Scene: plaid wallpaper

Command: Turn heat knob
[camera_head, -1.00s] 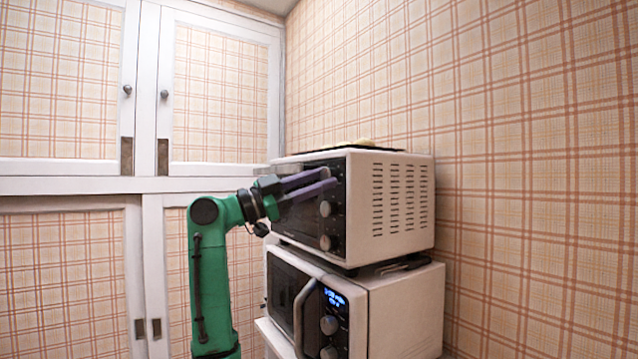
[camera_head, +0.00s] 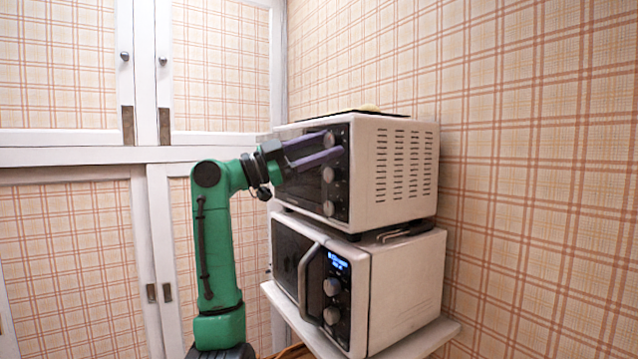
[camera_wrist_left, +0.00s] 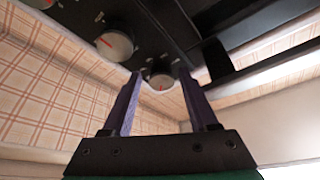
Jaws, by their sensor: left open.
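The toaster oven (camera_head: 393,175) stands on top of the microwave, with a dark front panel facing left. Its panel carries a top knob (camera_head: 329,140), a middle knob (camera_head: 328,174) and a bottom knob (camera_head: 328,208). Their labels are too small to read, so I cannot tell which sets the heat. My left gripper (camera_head: 334,143) is open at the top knob, its purple fingers above and below it. Contact cannot be told. My right gripper is out of view.
The microwave (camera_head: 405,290), with a curved handle and its own knobs, sits below on a white shelf (camera_head: 425,340). A dark tray (camera_head: 350,114) lies on top of the oven. White-framed plaid cabinets (camera_head: 75,156) stand behind at left. A plaid wall is at right.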

